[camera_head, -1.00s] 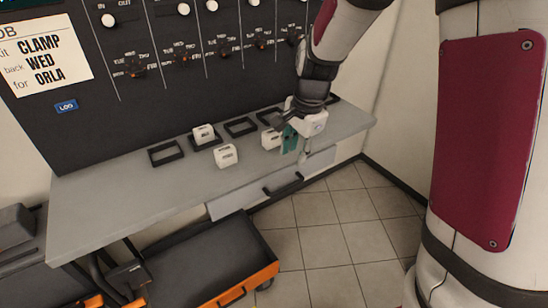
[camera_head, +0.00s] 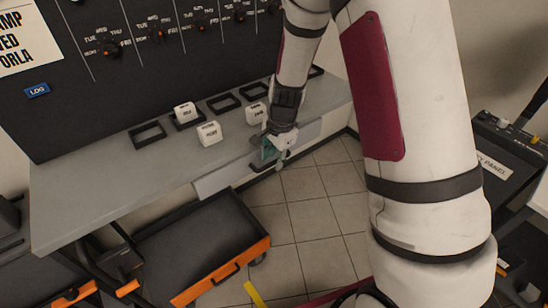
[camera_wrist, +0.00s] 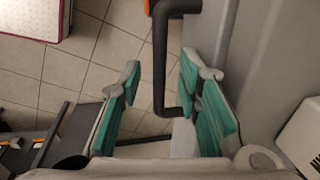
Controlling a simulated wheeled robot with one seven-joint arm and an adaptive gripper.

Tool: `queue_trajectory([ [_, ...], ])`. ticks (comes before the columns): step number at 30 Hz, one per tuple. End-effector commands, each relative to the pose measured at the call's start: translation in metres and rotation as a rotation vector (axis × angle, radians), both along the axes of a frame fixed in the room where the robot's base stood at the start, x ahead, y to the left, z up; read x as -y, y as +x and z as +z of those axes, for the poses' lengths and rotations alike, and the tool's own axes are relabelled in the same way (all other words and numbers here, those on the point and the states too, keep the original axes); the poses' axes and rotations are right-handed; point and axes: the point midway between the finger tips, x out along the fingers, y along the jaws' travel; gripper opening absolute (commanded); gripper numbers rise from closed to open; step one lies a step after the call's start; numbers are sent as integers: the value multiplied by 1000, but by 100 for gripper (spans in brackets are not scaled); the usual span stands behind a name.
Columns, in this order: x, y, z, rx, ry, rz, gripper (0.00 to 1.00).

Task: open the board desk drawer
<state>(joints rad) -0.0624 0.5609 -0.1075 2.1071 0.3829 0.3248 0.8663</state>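The desk drawer front (camera_head: 212,182) is a pale panel under the front edge of the grey desk (camera_head: 95,190). It looks shut, close beneath the desktop. Its dark bar handle (camera_head: 260,166) is partly hidden by my gripper (camera_head: 272,152), which points down at the desk's front edge. In the wrist view my gripper (camera_wrist: 160,90) has its two teal-padded fingers spread wide. The dark handle (camera_wrist: 159,65) runs through the gap between them, with clear space on both sides. I see no contact between the pads and the handle.
White labelled blocks (camera_head: 209,134) and dark square frames (camera_head: 148,135) are on the desktop. A white block (camera_wrist: 304,135) is close to the right finger. A dark orange-edged cart (camera_head: 215,235) stands below the drawer's left part. Tiled floor (camera_head: 310,205) is open in front.

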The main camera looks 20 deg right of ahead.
Motion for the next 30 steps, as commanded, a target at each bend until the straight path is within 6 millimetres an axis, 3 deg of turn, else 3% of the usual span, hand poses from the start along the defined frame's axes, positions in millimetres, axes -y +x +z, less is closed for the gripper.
queue_trajectory([
  [11, 0, 1, -5, 1, 0, 0, 31],
  [15, -1, 1, -5, 1, 0, 0, 0],
  [30, 2, -8, -5, -2, 1, -2, 0],
])
